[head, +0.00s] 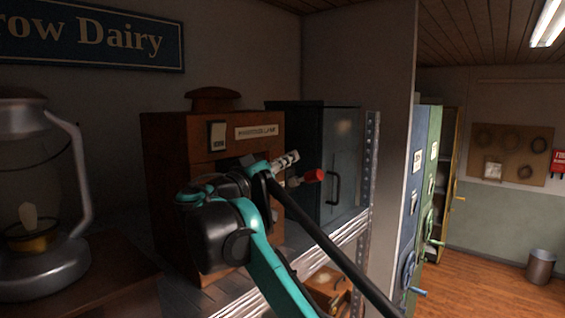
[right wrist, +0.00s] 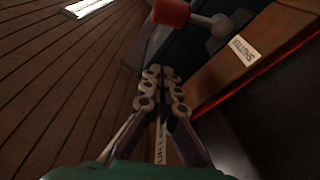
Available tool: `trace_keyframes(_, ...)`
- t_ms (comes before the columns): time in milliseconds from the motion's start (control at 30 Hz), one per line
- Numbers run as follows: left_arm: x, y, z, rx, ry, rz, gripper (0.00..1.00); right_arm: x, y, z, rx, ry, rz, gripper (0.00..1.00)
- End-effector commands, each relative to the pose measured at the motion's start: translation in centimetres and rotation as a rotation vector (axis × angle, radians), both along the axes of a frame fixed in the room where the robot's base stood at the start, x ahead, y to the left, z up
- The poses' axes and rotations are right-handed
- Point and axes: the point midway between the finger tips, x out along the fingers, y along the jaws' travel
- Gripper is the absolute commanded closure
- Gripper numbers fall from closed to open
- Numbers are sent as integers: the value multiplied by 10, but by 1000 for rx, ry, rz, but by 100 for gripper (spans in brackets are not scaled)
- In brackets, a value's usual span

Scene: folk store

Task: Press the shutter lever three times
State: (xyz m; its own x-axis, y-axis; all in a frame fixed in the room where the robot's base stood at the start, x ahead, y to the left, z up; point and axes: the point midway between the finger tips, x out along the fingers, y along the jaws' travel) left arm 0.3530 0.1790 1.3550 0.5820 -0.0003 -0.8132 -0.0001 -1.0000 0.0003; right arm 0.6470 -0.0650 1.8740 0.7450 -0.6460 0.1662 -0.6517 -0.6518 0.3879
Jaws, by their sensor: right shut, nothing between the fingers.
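The shutter lever has a red knob (head: 314,175) on a pale metal rod. It sticks out from the right side of a wooden cabinet (head: 164,165). In the right wrist view the red knob (right wrist: 170,12) is at the top, with its rod running right to a pivot near a "SHUTTER" label (right wrist: 245,50). My right gripper (head: 290,158) is shut and empty, just left of and slightly above the knob in the head view. In the right wrist view its closed fingertips (right wrist: 164,72) point toward the knob, with a visible gap. My left gripper is out of view.
A lantern (head: 45,275) stands at the near left. A dark grey cabinet (head: 340,150) with a handle is right of the lever, on the same metal shelf (head: 345,232). Blue and green lockers (head: 425,190) stand further right. Open wooden floor lies beyond.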

Motion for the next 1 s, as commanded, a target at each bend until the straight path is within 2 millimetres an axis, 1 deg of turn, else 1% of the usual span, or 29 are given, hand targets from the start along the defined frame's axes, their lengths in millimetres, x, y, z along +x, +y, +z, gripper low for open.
trace_keyframes(33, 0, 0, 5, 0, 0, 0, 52, 9, -9, 4, 0, 0, -5, 100)
trace_keyframes(233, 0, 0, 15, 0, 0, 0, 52, 41, -37, 11, 0, -1, -4, 100)
trace_keyframes(267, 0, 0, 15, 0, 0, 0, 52, 41, -38, 9, 0, 0, -2, 100)
trace_keyframes(300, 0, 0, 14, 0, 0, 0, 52, 36, -37, 0, 0, 0, 0, 100)
trace_keyframes(400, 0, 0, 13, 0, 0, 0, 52, 31, -39, -13, 0, 0, 0, 100)
trace_keyframes(500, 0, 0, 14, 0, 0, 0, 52, 27, -41, -21, 0, 0, 0, 100)
trace_keyframes(667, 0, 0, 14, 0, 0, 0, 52, 25, -42, -27, 0, 0, 0, 100)
trace_keyframes(1000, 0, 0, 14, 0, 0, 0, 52, 25, -42, -28, 1, -2, -1, 100)
